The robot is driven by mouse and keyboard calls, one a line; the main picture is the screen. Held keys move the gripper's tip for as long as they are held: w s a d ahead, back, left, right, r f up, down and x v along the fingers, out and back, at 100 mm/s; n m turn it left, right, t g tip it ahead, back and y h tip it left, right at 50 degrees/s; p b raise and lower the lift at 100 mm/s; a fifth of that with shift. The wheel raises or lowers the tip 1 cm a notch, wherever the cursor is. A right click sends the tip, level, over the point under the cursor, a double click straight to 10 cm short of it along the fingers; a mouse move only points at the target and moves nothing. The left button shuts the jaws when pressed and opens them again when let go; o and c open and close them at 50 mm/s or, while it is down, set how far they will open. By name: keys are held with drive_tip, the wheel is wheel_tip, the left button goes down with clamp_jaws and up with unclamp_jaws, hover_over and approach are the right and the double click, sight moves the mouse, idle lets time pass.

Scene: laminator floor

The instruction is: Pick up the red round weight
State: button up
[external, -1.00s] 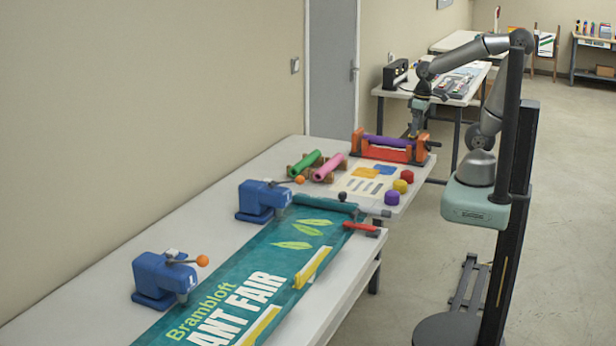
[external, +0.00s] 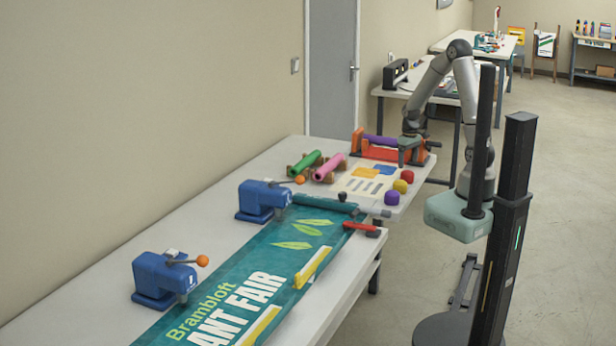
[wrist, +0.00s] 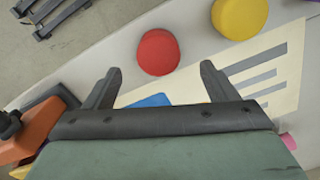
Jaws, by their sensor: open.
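The red round weight (external: 407,176) sits on the white table near its far right edge, behind a yellow weight (external: 400,186) and a purple weight (external: 392,198). In the wrist view the red weight (wrist: 158,52) lies beyond my gripper's fingertips (wrist: 158,76), roughly centred between them and apart from both. My gripper (external: 411,160) is open and empty, above the table beside the orange laminator. The yellow weight (wrist: 239,18) shows to the right of the red one in the wrist view.
The orange laminator with a purple roller (external: 385,146) stands close to my gripper. A printed sheet (external: 362,186) lies beside the weights. Green (external: 305,161) and pink rolls (external: 329,167) rest on stands to the left. A teal banner (external: 262,262) covers the nearer table.

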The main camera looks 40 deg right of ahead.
sight(407, 172)
drive_tip(key=shift+w+d+f+p, duration=0.1)
drive_tip(key=shift+f+p, duration=0.65)
drive_tip(key=shift+f, duration=2.75)
drive_tip(key=c, duration=1.3)
drive_tip(key=shift+r, duration=0.1)
